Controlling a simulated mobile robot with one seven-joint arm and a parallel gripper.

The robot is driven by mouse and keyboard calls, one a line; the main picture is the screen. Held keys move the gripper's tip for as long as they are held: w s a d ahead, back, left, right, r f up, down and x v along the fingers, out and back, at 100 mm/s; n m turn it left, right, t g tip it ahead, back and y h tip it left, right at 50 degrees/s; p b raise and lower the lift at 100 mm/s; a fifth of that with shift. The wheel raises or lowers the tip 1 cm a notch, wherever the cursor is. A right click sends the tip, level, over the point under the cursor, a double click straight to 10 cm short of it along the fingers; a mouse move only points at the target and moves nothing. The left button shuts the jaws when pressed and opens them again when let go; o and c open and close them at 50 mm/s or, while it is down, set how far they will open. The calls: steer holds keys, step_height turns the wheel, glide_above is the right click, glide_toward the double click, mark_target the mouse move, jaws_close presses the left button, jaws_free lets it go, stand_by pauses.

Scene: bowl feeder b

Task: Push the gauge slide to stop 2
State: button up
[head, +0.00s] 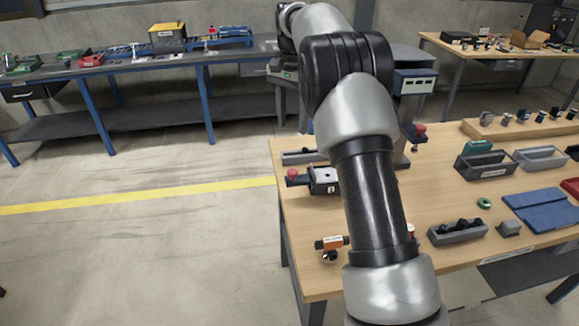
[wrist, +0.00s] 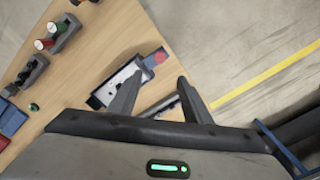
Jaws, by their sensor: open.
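Nothing in view is clearly labelled as the gauge slide or stop 2. In the wrist view, a grey fixture (wrist: 112,88) with a blue and red end lies beyond and beside the left finger. A narrow rail-like piece (wrist: 166,103) shows between the fingers. My gripper (wrist: 158,78) is open, with nothing held between its fingers. It is out of the head view, and I cannot tell whether it touches anything.
The wooden table (head: 437,190) also carries grey bins (head: 485,165), blue plates (head: 540,209), a green ring (head: 484,203) and an orange-and-black part (head: 331,243). My arm crosses the table's left part in the head view. Open floor lies left of the table.

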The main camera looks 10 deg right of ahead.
mark_target(293, 171)
step_height(293, 171, down, 16)
steer(key=shift+f, duration=0.1)
stand_by(0.4)
jaws_close()
